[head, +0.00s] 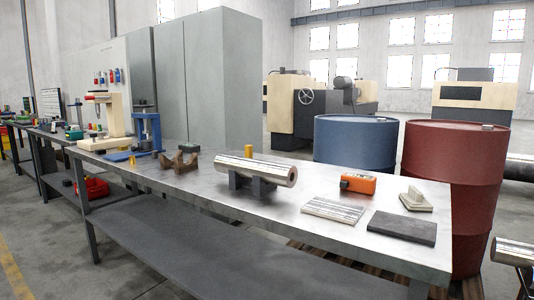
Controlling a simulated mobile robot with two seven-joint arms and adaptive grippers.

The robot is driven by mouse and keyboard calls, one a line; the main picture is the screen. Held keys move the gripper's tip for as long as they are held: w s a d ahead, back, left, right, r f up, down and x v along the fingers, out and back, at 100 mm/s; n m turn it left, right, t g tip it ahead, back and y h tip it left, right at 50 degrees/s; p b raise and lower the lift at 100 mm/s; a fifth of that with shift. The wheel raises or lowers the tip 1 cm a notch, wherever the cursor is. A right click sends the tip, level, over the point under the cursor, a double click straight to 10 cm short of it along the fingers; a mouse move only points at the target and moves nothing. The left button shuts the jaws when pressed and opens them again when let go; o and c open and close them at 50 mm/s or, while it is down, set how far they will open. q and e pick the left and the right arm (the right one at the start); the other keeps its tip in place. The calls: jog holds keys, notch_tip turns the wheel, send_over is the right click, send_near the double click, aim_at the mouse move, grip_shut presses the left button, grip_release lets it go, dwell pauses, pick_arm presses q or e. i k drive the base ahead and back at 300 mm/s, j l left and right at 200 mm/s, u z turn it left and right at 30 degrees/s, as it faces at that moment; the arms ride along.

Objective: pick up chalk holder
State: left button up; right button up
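I cannot tell for sure which item is the chalk holder. One candidate is a small upright yellow cylinder (249,151) at the bench's back edge, behind a shiny metal cylinder. A smaller yellow piece (133,160) stands farther left, near a blue press. A cream block with a raised grip (416,200) sits near the right end of the workbench (290,222). None of these is held. Neither of my grippers shows in the head view.
The shiny metal cylinder (257,169) rests on dark supports. An orange device (358,183), a streaked plate (333,210) and a dark slab (402,227) lie to the right. A blue barrel (354,140) and a red barrel (455,160) stand behind the bench.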

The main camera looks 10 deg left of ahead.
aim_at(248, 149)
jog(key=i+j+z, duration=0.2)
jog(key=j, duration=0.15)
jog(key=i+j+z, duration=0.15)
jog(key=j, duration=0.2)
jog(key=i+j+z, duration=0.2)
jog(key=j, duration=0.15)
jog(key=j+z, duration=0.2)
jog(key=j, duration=0.35)
jog(key=j+z, duration=0.2)
jog(key=j, duration=0.4)
jog(key=k+j+z, duration=0.1)
jog(key=j+z, duration=0.15)
jog(key=j, duration=0.3)
jog(key=k+j+z, duration=0.2)
jog(key=j, duration=0.35)
jog(key=i, duration=0.05)
